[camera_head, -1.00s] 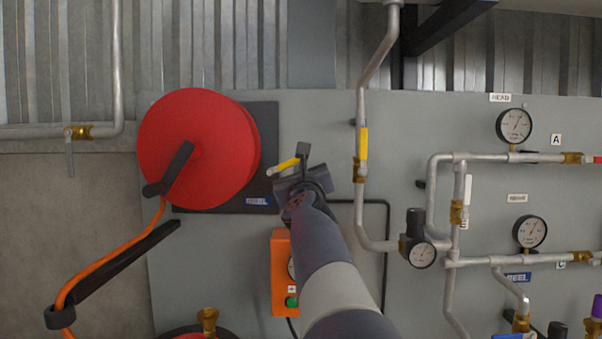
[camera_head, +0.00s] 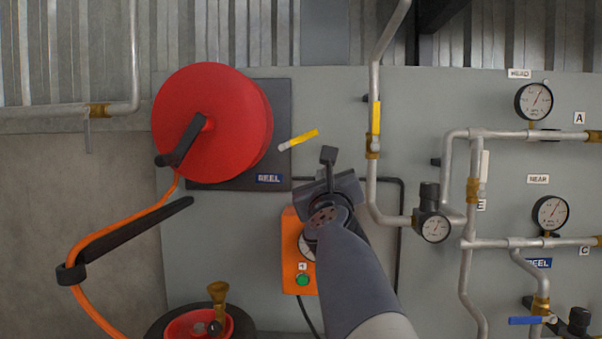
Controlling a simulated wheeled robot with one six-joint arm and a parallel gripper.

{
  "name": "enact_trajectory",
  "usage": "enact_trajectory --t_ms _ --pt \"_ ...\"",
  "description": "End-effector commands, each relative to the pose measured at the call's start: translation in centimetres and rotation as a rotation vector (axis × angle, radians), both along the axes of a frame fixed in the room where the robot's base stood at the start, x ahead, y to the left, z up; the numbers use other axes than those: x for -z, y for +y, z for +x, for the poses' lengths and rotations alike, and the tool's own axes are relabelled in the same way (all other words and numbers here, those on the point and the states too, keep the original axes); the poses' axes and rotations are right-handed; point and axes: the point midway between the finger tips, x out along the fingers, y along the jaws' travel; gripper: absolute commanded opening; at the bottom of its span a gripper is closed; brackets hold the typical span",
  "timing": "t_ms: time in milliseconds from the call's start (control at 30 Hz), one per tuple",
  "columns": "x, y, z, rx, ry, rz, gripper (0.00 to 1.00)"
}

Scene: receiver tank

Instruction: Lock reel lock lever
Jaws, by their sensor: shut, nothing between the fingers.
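The reel lock lever (camera_head: 299,140) is a short yellow bar with a pale end. It sits just right of the red hose reel (camera_head: 208,122) and slants up to the right. The reel is mounted on a dark plate with a blue REEL label (camera_head: 268,178). My gripper (camera_head: 328,157) is below and right of the lever, apart from it, with grey panel showing between them. It is shut and empty. My wrist hides part of the orange box below.
The orange box (camera_head: 292,265) with a green button stands under my wrist. A vertical pipe with a yellow-handled valve (camera_head: 375,117) is to the right. Gauges and pipes fill the far right. An orange hose (camera_head: 120,220) runs at left. The panel above the lever is clear.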

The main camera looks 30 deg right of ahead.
Motion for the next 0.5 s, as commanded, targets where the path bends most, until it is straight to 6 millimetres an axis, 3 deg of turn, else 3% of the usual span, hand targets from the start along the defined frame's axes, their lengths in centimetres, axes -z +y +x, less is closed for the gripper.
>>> enact_trajectory --t_ms 200,500 --pt "0.28 0.71 -1.20 0.000 0.000 0.000 0.00" --pt "0.34 0.75 -1.28 0.000 0.000 0.000 0.00"
